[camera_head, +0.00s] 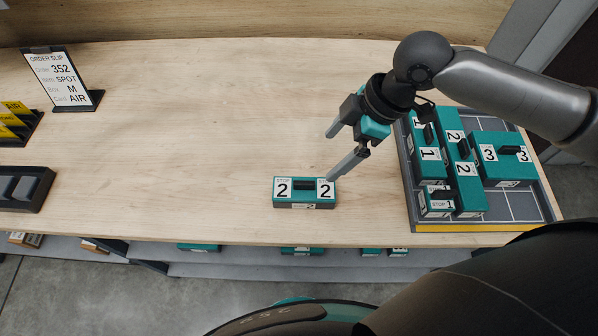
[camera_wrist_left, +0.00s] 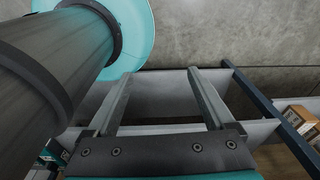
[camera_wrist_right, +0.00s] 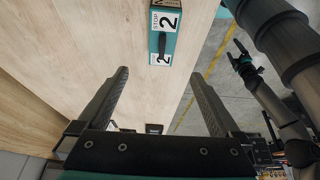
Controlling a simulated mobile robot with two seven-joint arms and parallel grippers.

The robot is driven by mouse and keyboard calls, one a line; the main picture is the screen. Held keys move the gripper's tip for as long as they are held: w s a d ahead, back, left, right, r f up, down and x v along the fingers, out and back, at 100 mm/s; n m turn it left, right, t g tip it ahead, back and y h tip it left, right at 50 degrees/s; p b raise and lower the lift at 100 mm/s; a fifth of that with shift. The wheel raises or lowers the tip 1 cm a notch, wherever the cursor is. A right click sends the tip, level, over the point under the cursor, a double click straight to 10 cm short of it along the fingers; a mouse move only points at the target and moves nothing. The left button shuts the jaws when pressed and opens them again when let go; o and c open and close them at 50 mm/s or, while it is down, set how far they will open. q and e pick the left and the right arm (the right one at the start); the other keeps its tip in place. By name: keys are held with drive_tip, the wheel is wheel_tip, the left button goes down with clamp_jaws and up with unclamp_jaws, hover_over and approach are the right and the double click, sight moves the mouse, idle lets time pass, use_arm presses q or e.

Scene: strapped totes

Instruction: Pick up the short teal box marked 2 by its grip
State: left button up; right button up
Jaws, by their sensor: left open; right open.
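The short teal box marked 2 (camera_head: 304,200) sits alone on the wooden table near its front edge. It has white labels with a 2 on top at both ends and a dark grip (camera_head: 304,184) between them. My right gripper (camera_head: 336,156) is open and empty above the table, up and to the right of the box. In the right wrist view the box (camera_wrist_right: 157,45) shows at the top, beyond the open fingers (camera_wrist_right: 164,88). My left gripper (camera_wrist_left: 158,80) is open and empty; its wrist view shows shelving and floor, and the head view does not show it.
A grey tray with a yellow front edge (camera_head: 480,227) holds several teal boxes marked 1, 2 and 3 at the right. An order slip stand (camera_head: 68,80) and dark holders (camera_head: 22,188) are at the left. The table's middle is clear.

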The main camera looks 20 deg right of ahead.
approach(306, 182)
drive_tip(key=x, duration=0.2)
drive_tip(key=b+x, duration=0.1)
drive_tip(key=x, duration=0.2)
drive_tip(key=shift+w+d, duration=0.1)
drive_tip(key=shift+w, duration=0.1)
drive_tip(key=shift+s+x, duration=0.15)
drive_tip(key=shift+x, duration=1.35)
drive_tip(key=shift+s+x, duration=0.1)
drive_tip(key=shift+x, duration=1.45)
use_arm(q)
drive_tip(key=shift+s+f, duration=0.3)
drive_tip(key=shift+f, duration=0.3)
use_arm(e)
clamp_jaws()
